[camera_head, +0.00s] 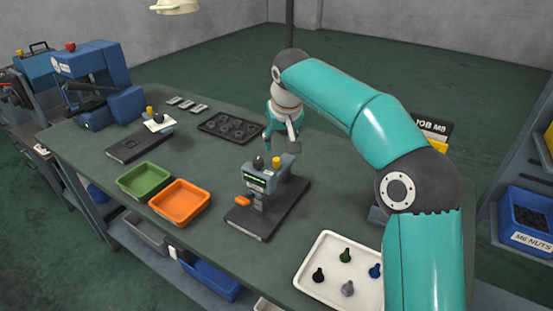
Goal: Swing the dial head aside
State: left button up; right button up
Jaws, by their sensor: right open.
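A small grey-blue device with a dark base plate (284,203) stands near the middle of the bench. Its head (270,174) has a black knob, a yellow knob and a dark panel with small green marks; I take it for the dial head. An orange lever (243,200) sticks out low on its left side. My right gripper (281,146) is open, just behind and above the head, pointing down. I cannot tell whether a finger touches it. The right arm reaches over from the right. My left gripper is not in view.
A green tray (145,178) and an orange tray (180,195) lie left of the device. A white tray (318,284) with several small keyed parts is at the front right. A dark tray (229,127) and a blue machine (101,84) stand farther back.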

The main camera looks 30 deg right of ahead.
aim_at(276, 159)
jog(key=x, duration=0.9)
jog(key=shift+s, duration=0.1)
grip_shut()
